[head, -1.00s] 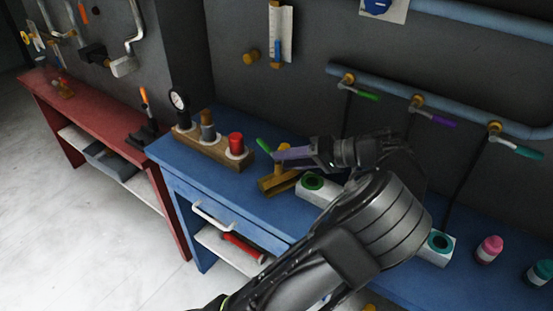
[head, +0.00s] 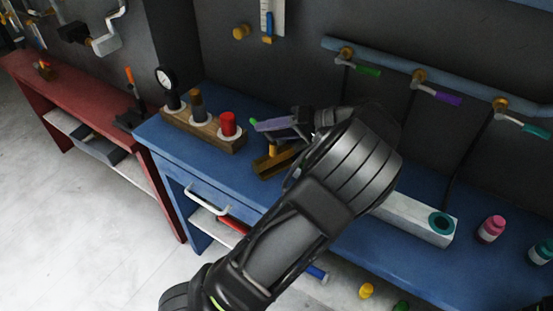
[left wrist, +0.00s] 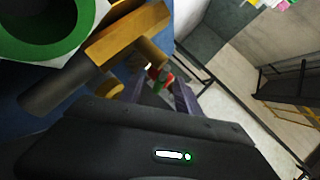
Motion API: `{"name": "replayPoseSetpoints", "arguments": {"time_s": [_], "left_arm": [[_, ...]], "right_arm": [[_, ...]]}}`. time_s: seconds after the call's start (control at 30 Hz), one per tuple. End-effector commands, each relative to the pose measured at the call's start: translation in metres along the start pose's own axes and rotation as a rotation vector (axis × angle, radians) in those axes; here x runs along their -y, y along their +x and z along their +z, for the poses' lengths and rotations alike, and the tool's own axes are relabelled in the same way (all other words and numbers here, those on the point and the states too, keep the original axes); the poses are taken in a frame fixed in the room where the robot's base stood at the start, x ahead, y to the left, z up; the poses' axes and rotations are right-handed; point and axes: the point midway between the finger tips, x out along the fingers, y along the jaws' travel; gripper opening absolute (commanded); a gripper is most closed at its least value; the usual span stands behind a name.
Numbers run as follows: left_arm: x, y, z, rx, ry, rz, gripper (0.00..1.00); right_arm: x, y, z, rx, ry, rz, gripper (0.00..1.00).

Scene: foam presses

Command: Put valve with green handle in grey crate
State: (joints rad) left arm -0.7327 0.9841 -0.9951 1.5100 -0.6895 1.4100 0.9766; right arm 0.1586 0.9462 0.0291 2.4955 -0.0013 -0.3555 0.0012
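A valve with a green handle (head: 253,121) is at the blue bench, its brass stem (head: 272,149) rising from a brown angled holder (head: 268,165). My left gripper (head: 275,127) is above the stem, with the handle's tip showing past its fingers. In the left wrist view, the purple fingers (left wrist: 163,95) stand apart, with small green and red parts seen between them. My forearm hides part of the bench. A grey crate (head: 97,150) sits on the red bench's lower shelf. My right gripper is out of view.
A wooden rack (head: 203,132) with a gauge, a brown-topped piece and a red piece stands left of the gripper. A white block (head: 415,220) with a teal ring and bottles (head: 491,229) are at right. A wall pipe (head: 385,64) carries green-, purple- and teal-handled valves.

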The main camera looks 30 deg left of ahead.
Motion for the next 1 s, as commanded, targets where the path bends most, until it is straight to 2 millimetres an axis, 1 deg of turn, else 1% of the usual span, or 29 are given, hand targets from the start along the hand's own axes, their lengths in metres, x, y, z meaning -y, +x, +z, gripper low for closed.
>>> {"name": "replayPoseSetpoints", "arguments": {"time_s": [0.33, 0.47, 0.6, 0.7, 0.8, 1.0], "left_arm": [[0.000, 0.003, 0.000, 0.001, 0.000, 0.001, 0.40], [0.000, 0.017, -0.001, 0.004, 0.001, 0.002, 0.40], [0.001, 0.039, -0.002, 0.004, 0.000, 0.000, 0.40], [0.001, 0.049, -0.003, 0.002, 0.000, 0.000, 0.40], [0.001, 0.053, -0.003, 0.000, -0.001, 0.001, 0.40], [0.001, 0.053, -0.003, -0.001, -0.001, 0.000, 0.40]], "right_arm": [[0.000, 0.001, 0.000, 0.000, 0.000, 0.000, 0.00], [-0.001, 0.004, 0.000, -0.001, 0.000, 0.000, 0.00], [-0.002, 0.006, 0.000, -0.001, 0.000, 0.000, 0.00], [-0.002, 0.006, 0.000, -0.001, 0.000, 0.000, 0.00], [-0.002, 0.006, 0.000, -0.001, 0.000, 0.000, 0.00], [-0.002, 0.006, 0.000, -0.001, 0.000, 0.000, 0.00]]}}
